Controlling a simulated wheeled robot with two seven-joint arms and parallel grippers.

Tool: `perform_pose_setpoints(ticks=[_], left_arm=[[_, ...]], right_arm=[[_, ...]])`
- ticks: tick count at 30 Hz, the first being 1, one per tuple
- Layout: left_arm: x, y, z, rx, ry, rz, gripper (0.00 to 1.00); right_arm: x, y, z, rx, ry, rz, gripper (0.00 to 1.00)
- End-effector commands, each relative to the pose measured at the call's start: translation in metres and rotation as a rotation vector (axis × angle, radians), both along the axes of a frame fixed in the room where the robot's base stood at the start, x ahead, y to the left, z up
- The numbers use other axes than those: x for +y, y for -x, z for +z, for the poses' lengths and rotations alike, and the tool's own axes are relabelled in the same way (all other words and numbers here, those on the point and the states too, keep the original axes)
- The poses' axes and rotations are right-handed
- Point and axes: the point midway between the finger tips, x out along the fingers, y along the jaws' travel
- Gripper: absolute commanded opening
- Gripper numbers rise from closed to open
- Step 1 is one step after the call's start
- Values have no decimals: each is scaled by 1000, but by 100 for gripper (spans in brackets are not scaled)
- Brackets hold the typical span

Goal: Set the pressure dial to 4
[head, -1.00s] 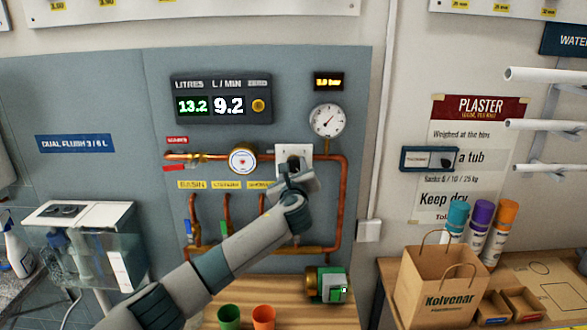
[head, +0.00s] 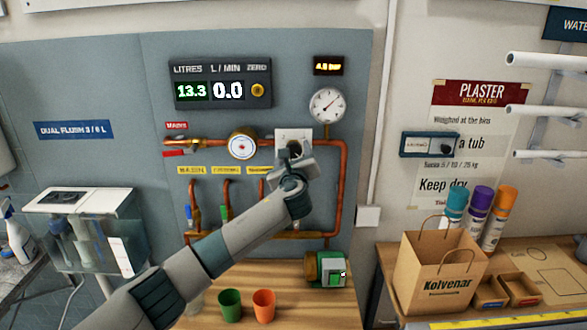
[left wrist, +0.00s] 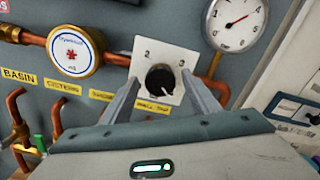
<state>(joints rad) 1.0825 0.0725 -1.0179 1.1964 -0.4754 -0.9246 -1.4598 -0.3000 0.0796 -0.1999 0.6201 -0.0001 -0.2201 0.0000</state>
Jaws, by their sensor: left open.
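The pressure dial is a black round knob (left wrist: 160,80) on a white square plate (left wrist: 170,55), which also shows in the head view (head: 281,133). The numerals 2 and 3 show along the plate's top. A light mark on the knob points to the lower right. My left gripper (head: 293,158) is open at the plate. In the left wrist view its fingers (left wrist: 161,78) stand either side of the knob; I cannot tell whether they touch it. The small amber bar display (head: 328,66) seems to start with 4. My right gripper is out of view.
A round pressure gauge (head: 327,105) sits up and right of the dial, and a round water meter (head: 242,145) to the left, along copper pipes (head: 343,190). The flow display (head: 220,85) reads 13.3 and 0.0. Green (head: 230,305) and orange (head: 264,305) cups stand below.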

Motion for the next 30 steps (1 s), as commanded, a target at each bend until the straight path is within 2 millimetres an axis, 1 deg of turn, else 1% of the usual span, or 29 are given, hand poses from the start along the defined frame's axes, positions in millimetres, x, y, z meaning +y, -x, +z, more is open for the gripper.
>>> perform_pose_setpoints(ticks=[5, 11, 20, 30], left_arm=[[0, 9, -1, -1, 1, 0, 56], [0, 28, -3, 1, 1, -1, 56], [0, 71, -4, 0, 1, -2, 56], [-1, 128, -5, 0, 1, -2, 56]], right_arm=[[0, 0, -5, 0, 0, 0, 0], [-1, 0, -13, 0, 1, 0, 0], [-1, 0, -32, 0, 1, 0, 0], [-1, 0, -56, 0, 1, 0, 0]])
